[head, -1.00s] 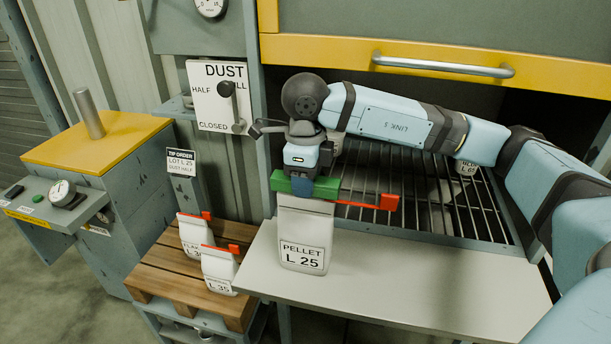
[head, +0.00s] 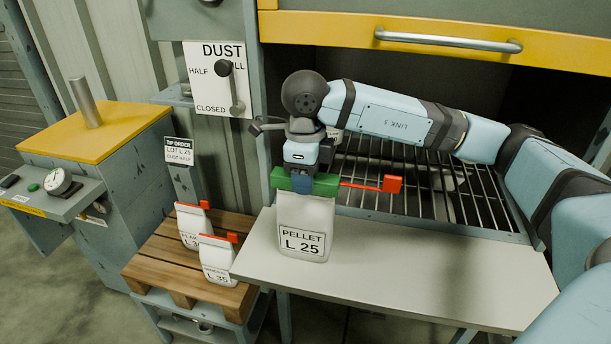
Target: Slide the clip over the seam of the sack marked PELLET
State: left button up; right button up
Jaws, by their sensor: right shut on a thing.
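The white sack marked PELLET L 25 (head: 304,228) stands upright on the pale shelf (head: 420,285). A thin red strip with a red end tab (head: 392,184) sticks out to the right at its top edge. The green clip (head: 325,187) lies across the top of the sack, level with the red strip. My right gripper (head: 302,184) points down and is shut on the middle of the clip. The clip and gripper hide the seam, so I cannot tell how fully the clip sits around it. My left gripper is not in view.
Two white sacks with red tabs, one marked L 35 (head: 217,262), stand on a wooden pallet (head: 180,278) at left. A dark grate (head: 440,195) lies behind the shelf. A DUST panel (head: 210,95) with a lever hangs behind. The shelf's right side is clear.

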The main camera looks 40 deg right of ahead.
jog(key=o, duration=1)
jog(key=shift+r, duration=0.1)
notch_tip(320, 180, up, 12)
jog(key=shift+f, duration=0.1)
